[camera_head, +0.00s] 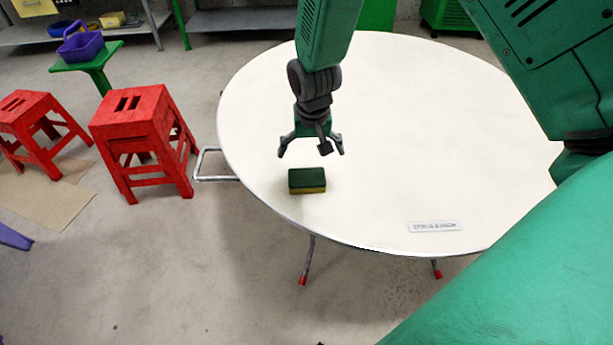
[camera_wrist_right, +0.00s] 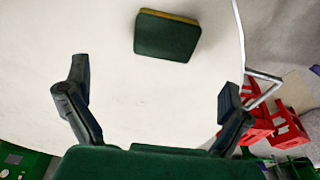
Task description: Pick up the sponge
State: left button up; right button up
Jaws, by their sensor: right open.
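The sponge (camera_head: 307,179) has a dark green top and a yellow lower layer. It lies flat on the white round table (camera_head: 440,120), close to the table's left front edge. My right gripper (camera_head: 311,151) is open and empty just beyond the sponge, apparently above the tabletop and not touching the sponge. In the right wrist view the sponge (camera_wrist_right: 167,37) lies beyond the spread fingers (camera_wrist_right: 154,84), roughly centred between them. My left gripper is not in view.
A small lettered plate (camera_head: 435,226) lies near the table's front edge. Red stools (camera_head: 140,140) stand on the floor to the left, and a green stool holds a purple basket (camera_head: 81,45). The tabletop around the sponge is clear.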

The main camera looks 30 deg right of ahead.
aim_at(307, 176)
jog(key=f, duration=0.3)
jog(key=w+f, duration=0.1)
jog(key=f, duration=0.1)
jog(key=shift+a+f, duration=0.3)
jog(key=shift+f, duration=0.05)
jog(key=f, duration=0.5)
jog(key=shift+w+d+f, duration=0.15)
jog(key=shift+w+d, duration=0.2)
jog(key=shift+d, duration=0.05)
jog(key=shift+a, duration=0.15)
jog(key=shift+c, duration=0.5)
jog(key=shift+a, duration=0.1)
jog(key=c, duration=0.6)
jog(key=shift+r, duration=0.25)
jog(key=shift+r, duration=0.4)
jog(key=shift+c, duration=0.2)
notch_tip(307, 176, up, 9)
